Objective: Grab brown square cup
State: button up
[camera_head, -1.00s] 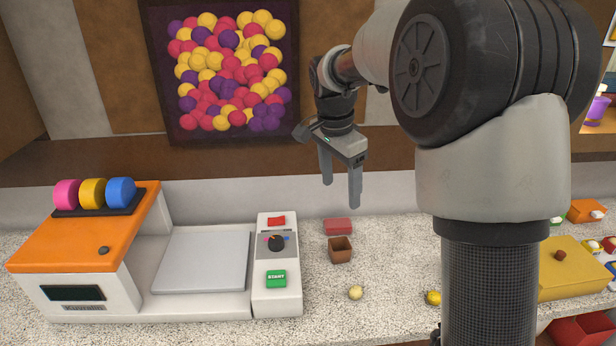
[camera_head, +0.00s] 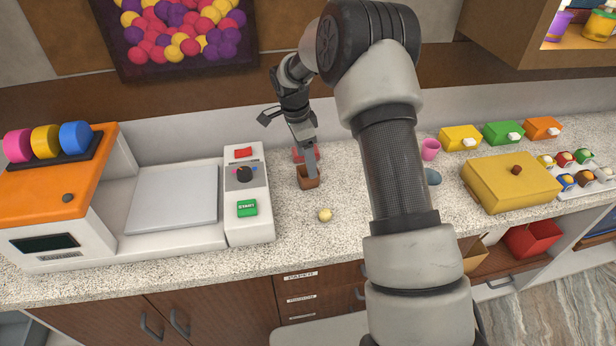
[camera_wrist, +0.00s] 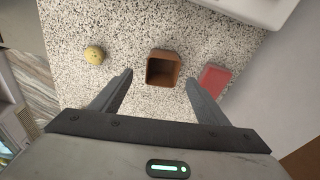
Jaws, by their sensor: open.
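The brown square cup (camera_head: 308,180) stands upright on the speckled counter, to the right of the white machine with the START button. In the wrist view the cup (camera_wrist: 162,68) shows its open top, beyond and roughly between my fingertips. My gripper (camera_wrist: 158,82) is open and empty, pointing down toward the cup. In the head view my gripper (camera_head: 310,160) is over the cup and hides part of it. I cannot tell the exact gap between fingertips and cup.
A red block (camera_wrist: 214,79) lies close to the cup, near the right finger. A small yellowish ball (camera_wrist: 94,55) is on the other side. The machine (camera_head: 247,190) stands left of the cup. A yellow box (camera_head: 510,182) and small coloured containers are further right.

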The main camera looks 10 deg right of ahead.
jog(key=shift+w+d+f+p, duration=0.2)
jog(key=shift+f+p, duration=0.1)
jog(key=shift+f, duration=1.15)
jog(key=shift+w+d+f+p, duration=0.15)
jog(key=shift+f+p, duration=0.15)
jog(key=shift+f, duration=1.15)
jog(key=shift+s, duration=0.1)
jog(key=c, duration=1.1)
